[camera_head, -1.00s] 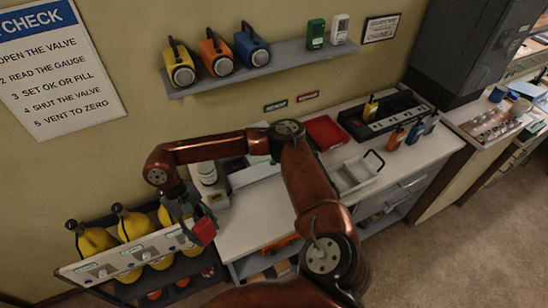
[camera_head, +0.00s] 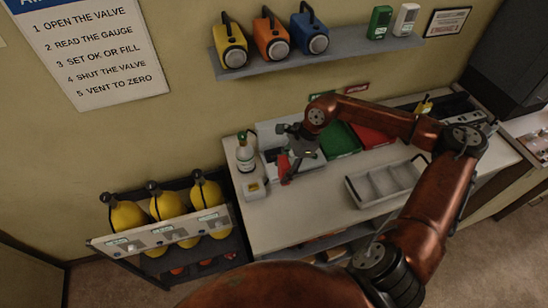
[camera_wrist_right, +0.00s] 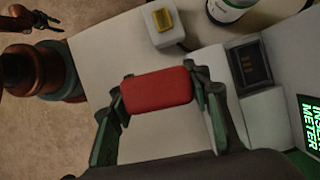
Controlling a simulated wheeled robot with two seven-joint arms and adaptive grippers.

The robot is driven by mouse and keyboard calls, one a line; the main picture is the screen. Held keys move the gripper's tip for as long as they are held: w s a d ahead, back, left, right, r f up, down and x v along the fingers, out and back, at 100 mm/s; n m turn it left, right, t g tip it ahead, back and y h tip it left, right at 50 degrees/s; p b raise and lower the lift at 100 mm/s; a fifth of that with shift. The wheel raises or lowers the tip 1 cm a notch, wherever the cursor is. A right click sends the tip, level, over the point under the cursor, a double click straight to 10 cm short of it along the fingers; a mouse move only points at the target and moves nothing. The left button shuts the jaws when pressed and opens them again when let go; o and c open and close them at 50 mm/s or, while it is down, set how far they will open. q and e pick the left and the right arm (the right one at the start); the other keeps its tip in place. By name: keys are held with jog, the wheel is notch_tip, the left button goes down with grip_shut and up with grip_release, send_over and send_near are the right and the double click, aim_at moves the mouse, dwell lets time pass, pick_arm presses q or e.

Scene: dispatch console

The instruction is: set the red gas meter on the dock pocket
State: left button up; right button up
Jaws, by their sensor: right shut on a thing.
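The red gas meter (camera_wrist_right: 157,97) is a rounded red block between the fingers of my right gripper (camera_wrist_right: 160,100). In the head view the meter (camera_head: 285,168) shows small under the right gripper (camera_head: 289,170), over the left part of the white counter. The dock pocket (camera_wrist_right: 250,68) seems to be the dark recess in a pale housing, right of the meter in the wrist view and apart from it. A lit screen (camera_wrist_right: 310,122) beside it reads INSERT METER. In the head view my arm partly hides the dock.
A small white box with a yellow top (camera_head: 254,188) and a white bottle (camera_head: 245,155) stand close left of the gripper. A grey divided tray (camera_head: 352,188) lies to the right. A rack of yellow cylinders (camera_head: 165,240) stands left of the counter. The counter front is clear.

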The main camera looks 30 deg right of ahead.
jog(key=w+d+r+m+t+h, duration=0.1)
jog(key=d+r+m+t+h, duration=0.2)
jog(key=m, duration=0.6)
jog(key=w+d+r+m+h, duration=0.1)
jog(key=d+r+m+h, duration=0.15)
jog(key=d+m, duration=0.4)
jog(key=shift+m, duration=0.85)
jog(key=w+a+f, duration=0.1)
jog(key=w+f, duration=0.3)
jog(key=w+a+f+p, duration=0.1)
jog(key=w+f, duration=0.3)
jog(key=w, duration=0.1)
jog(key=w+a+f, duration=0.1)
jog(key=w+f, duration=0.3)
jog(key=shift+w+a+f+p, duration=0.15)
jog(key=shift+a+f+p, duration=0.1)
jog(key=shift+a+p, duration=0.15)
jog(key=shift+f, duration=0.2)
pick_arm(q)
jog(key=shift+w+r, duration=0.85)
jog(key=shift+w, duration=0.25)
jog(key=shift+f, duration=0.1)
